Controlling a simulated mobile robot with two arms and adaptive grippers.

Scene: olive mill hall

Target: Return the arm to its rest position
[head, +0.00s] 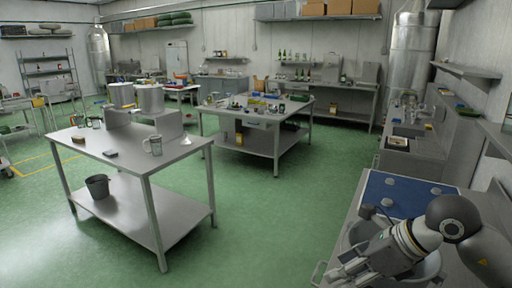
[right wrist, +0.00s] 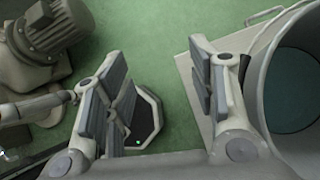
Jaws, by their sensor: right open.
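My right gripper (head: 345,272) reaches in from the lower right of the head view, low over a metal counter beside a round metal vessel (head: 436,268). In the right wrist view the gripper (right wrist: 152,75) is open, its two padded fingers wide apart. Only green floor and part of a dark base show between them; nothing is held. The right finger is close to the wall of a large round vessel (right wrist: 290,70); I cannot tell whether they touch. My left gripper is not in view.
A blue mat (head: 408,192) with pale round pieces lies on the right counter. A steel table (head: 125,170) with a jug (head: 153,146) and a bucket (head: 97,186) stands left. Green floor (head: 270,225) is clear between. A finned grey motor (right wrist: 55,30) stands near the gripper.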

